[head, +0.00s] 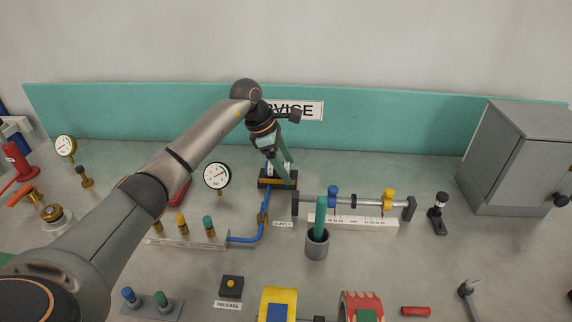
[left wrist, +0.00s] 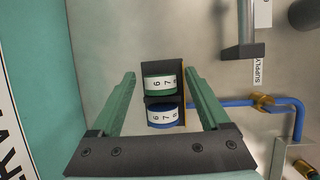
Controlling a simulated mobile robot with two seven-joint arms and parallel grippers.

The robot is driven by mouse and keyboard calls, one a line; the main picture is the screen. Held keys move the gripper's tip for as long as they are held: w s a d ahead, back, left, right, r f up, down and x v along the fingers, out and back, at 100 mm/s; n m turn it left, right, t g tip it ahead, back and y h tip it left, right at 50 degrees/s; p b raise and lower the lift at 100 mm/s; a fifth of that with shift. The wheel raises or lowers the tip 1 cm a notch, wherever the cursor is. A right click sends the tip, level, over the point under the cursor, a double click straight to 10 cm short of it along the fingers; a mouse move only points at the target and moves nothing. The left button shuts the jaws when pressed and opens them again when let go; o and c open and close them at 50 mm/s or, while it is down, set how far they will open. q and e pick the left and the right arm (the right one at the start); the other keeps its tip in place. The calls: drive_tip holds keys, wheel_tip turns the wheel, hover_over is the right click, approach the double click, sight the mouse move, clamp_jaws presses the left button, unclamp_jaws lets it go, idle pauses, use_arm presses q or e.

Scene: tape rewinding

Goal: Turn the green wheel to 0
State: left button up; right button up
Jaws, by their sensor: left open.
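The green wheel (left wrist: 158,84) shows in the left wrist view as a green-rimmed drum with a white number band; the digits 6 and 7 are readable, with a third partly cut off. A blue wheel (left wrist: 160,116) with a similar band is beside it in the same dark housing (head: 264,183). My left gripper (head: 284,170) is over this housing in the head view and hides much of it. In the left wrist view its green fingers (left wrist: 161,78) are open, one on each side of the wheels, with a gap to both. I cannot tell its height above the wheels.
A blue pipe (head: 247,239) runs up to the housing. A rail with blue and yellow sliders (head: 360,202) lies to the right, and a grey cup (head: 317,244) holding a teal rod stands in front. A round gauge (head: 217,176) stands left. A grey cabinet (head: 515,160) is far right.

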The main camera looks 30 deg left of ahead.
use_arm(q)
drive_tip(key=shift+c, duration=0.2)
clamp_jaws()
idle(0.3)
drive_tip(key=shift+r, duration=0.1)
drive_tip(key=shift+w+r+g+p, duration=0.1)
drive_tip(key=shift+w+g+p, duration=0.05)
drive_tip(key=shift+g+p, duration=0.35)
drive_tip(key=shift+f+g+h, duration=0.2)
drive_tip(key=shift+g+h, duration=0.2)
drive_tip(key=shift+w+a+g, duration=0.1)
drive_tip(key=shift+g, duration=0.2)
